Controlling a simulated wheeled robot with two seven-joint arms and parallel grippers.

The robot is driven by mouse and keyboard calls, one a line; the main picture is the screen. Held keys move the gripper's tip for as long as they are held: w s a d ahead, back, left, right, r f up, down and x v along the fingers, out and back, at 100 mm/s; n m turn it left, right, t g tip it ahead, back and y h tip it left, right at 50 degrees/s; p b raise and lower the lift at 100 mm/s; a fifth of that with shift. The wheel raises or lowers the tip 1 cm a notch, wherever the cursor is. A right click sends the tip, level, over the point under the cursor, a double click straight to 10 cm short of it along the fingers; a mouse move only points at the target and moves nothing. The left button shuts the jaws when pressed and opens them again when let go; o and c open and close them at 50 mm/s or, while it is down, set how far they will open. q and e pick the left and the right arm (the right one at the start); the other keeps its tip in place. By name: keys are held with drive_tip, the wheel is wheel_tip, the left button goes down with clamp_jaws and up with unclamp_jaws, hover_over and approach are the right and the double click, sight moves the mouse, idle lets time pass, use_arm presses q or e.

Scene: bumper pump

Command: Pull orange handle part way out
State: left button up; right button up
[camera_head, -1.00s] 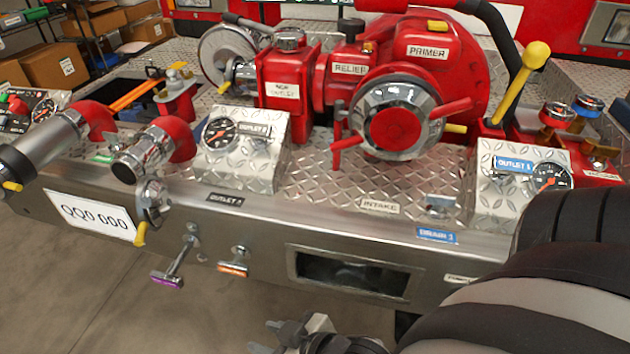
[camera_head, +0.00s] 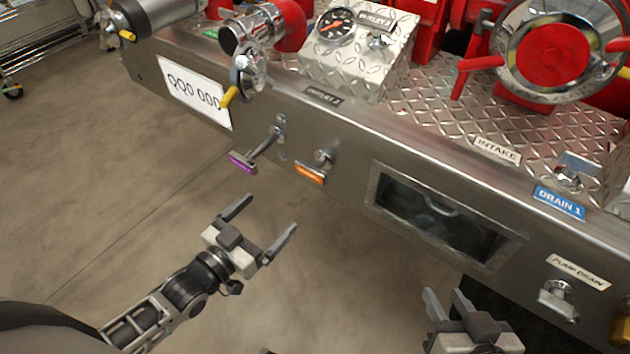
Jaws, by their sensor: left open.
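The orange handle (camera_head: 309,174) is a small T-shaped pull on the front face of the metal bumper, close to the panel. The purple handle (camera_head: 242,161) is to its left and stands further out on its rod. My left gripper (camera_head: 266,222) is open and empty, below and in front of the two handles, apart from both. Its fingers point up and to the right. My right gripper (camera_head: 447,299) is at the bottom, below the dark window; its two fingers show close together, with nothing seen between them, and how far open it is cannot be told.
The steel bumper (camera_head: 330,125) runs across the view. A recessed window (camera_head: 440,217) is right of the orange handle, and a pump drain knob (camera_head: 557,292) is further right. A yellow-tipped valve lever (camera_head: 229,96) hangs at upper left. The floor (camera_head: 110,190) in front is clear.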

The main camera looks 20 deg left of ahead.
sight(309, 170)
use_arm(q)
drive_tip(key=b+x, duration=0.1)
drive_tip(key=x, duration=0.6)
drive_tip(key=b+x, duration=0.1)
drive_tip(key=x, duration=0.6)
drive_tip(key=shift+w+a+r, duration=0.1)
drive_tip(key=shift+w+r, duration=0.1)
drive_tip(key=shift+w, duration=0.2)
drive_tip(key=shift+w+d, duration=0.25)
drive_tip(key=shift+w, duration=0.4)
use_arm(e)
drive_tip(key=shift+g, duration=0.5)
drive_tip(key=shift+w+a+f, duration=0.1)
drive_tip(key=shift+a+f, duration=0.1)
drive_tip(key=shift+f, duration=0.65)
drive_tip(key=shift+w+a+f, duration=0.1)
drive_tip(key=shift+a+f, duration=0.05)
drive_tip(key=shift+f, duration=0.75)
drive_tip(key=shift+w+a+f, duration=0.1)
drive_tip(key=shift+a+f, duration=0.1)
drive_tip(key=shift+f, duration=0.65)
use_arm(q)
drive_tip(key=shift+c, duration=0.3)
use_arm(e)
drive_tip(key=shift+s, duration=0.1)
